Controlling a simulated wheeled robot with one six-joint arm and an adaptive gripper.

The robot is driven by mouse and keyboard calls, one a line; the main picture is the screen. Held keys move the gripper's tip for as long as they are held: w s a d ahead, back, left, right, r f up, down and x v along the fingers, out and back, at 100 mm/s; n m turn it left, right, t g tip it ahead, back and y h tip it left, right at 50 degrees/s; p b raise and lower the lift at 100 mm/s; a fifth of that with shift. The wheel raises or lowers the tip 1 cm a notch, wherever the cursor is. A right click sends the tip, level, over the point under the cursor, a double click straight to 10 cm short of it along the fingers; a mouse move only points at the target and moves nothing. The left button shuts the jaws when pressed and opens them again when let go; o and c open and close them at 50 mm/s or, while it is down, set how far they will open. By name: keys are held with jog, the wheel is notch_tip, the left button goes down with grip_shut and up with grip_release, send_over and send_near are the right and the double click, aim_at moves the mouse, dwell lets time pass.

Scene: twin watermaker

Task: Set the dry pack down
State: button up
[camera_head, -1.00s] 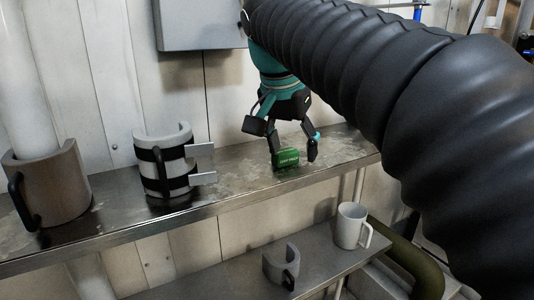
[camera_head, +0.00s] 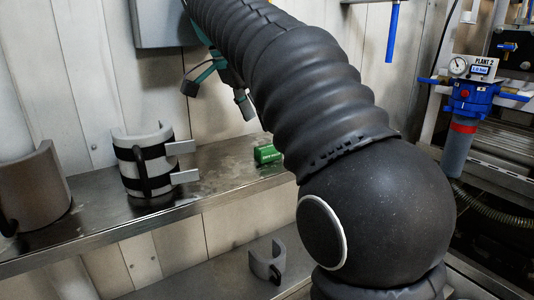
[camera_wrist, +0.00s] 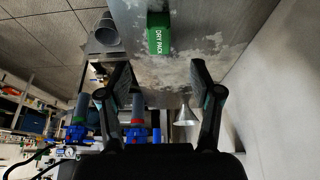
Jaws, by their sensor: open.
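The green dry pack (camera_head: 266,154) lies on the metal shelf (camera_head: 222,170), in the head view just left of my arm. In the wrist view the dry pack (camera_wrist: 158,40) shows its white lettering and rests on the worn shelf surface, beyond my fingertips. My gripper (camera_head: 217,88) is above the shelf, up and to the left of the pack, and apart from it. In the wrist view my gripper (camera_wrist: 158,80) has its two fingers spread wide with nothing between them.
A grey half-round bracket with black bands (camera_head: 147,165) and a brown one (camera_head: 30,190) stand on the shelf to the left. A grey holder (camera_head: 268,262) sits on the lower shelf. A blue filter housing with a gauge (camera_head: 470,98) is at the right.

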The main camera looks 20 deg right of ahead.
aim_at(267, 147)
jog(key=shift+s+a+x, duration=0.1)
jog(key=shift+a+x, duration=0.05)
jog(key=shift+x, duration=1.75)
jog(key=shift+s+a+x, duration=0.1)
jog(key=shift+a+x, duration=0.05)
jog(key=shift+x, duration=1.75)
jog(key=shift+f, duration=0.1)
grip_shut()
